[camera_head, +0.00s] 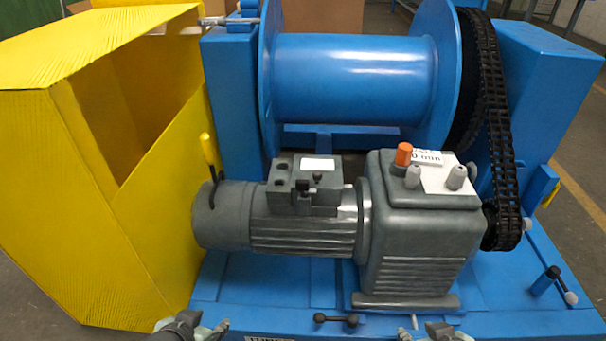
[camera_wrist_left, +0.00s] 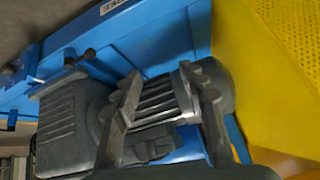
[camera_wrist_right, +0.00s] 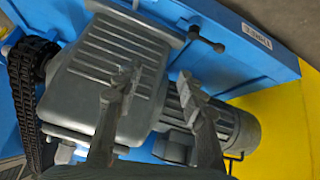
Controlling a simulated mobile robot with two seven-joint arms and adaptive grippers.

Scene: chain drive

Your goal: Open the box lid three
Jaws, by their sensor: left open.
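A large yellow corrugated box (camera_head: 60,200) stands at the left, with a sloping top panel (camera_head: 100,38) and a wide opening facing right. I cannot tell which panel is lid three. The box also shows at the right of the left wrist view (camera_wrist_left: 265,70) and the right wrist view (camera_wrist_right: 285,130). My left gripper (camera_head: 190,327) is open and empty at the bottom of the head view, right of the box's lower edge. Its fingers (camera_wrist_left: 158,75) appear over the motor in its wrist view. My right gripper (camera_head: 435,332) is open and empty, in front of the gearbox.
A grey motor (camera_head: 300,237) with a gearbox (camera_head: 420,240) sits on a blue base (camera_head: 535,315). Behind it are a blue drum (camera_head: 350,75) and a black chain (camera_head: 497,130). A small lever (camera_head: 336,319) lies at the front. Floor is clear at the far right.

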